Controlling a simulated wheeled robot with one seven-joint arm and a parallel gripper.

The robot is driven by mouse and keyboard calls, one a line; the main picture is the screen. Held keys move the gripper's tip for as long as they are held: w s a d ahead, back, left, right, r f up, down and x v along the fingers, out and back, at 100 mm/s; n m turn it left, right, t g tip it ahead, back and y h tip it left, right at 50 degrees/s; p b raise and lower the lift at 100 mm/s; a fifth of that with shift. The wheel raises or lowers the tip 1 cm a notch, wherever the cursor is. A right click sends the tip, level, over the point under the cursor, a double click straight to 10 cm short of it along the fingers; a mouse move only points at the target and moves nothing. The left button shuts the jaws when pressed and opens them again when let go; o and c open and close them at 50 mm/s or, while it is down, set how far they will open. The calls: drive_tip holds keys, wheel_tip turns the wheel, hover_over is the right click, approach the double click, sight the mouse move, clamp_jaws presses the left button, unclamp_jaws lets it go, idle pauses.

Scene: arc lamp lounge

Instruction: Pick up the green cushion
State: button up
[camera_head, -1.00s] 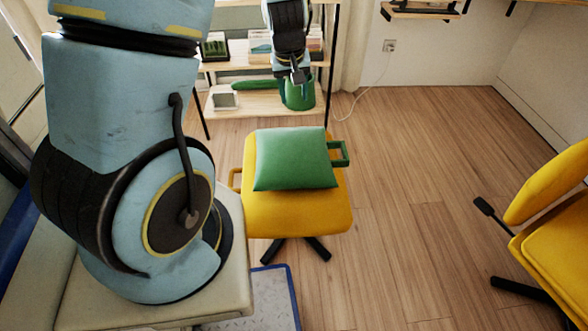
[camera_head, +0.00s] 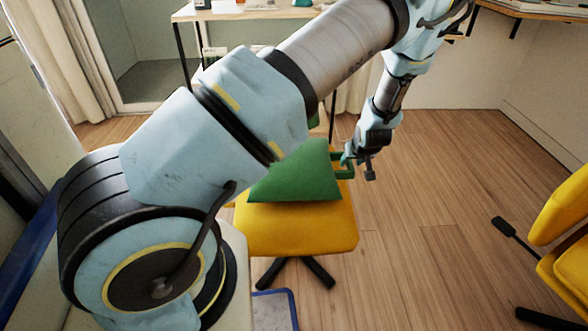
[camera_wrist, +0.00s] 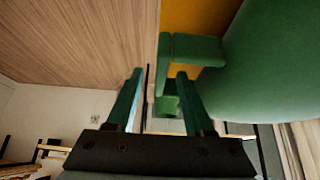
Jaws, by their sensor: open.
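The green cushion (camera_head: 297,177) lies on the seat of the yellow chair (camera_head: 297,228); my arm hides its upper left part in the head view. A green loop handle (camera_head: 343,172) sticks out from its right side. My gripper (camera_head: 363,168) is at that handle, right of the cushion. In the wrist view my gripper (camera_wrist: 157,76) is open, and the handle's outer bar (camera_wrist: 165,58) shows between the two fingers. The right finger appears within the loop; whether either finger touches the bar is unclear. The cushion (camera_wrist: 275,65) fills the right of that view.
Another yellow chair (camera_head: 562,225) stands at the right, with a black lever beside it. Shelves (camera_head: 225,14) stand behind the cushion, partly hidden by my arm. The wooden floor (camera_head: 430,200) between the chairs is clear.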

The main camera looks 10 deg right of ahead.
drive_tip(key=b+x, duration=0.1)
drive_tip(key=x, duration=0.4)
drive_tip(key=shift+w, duration=0.15)
clamp_jaws()
idle(1.3)
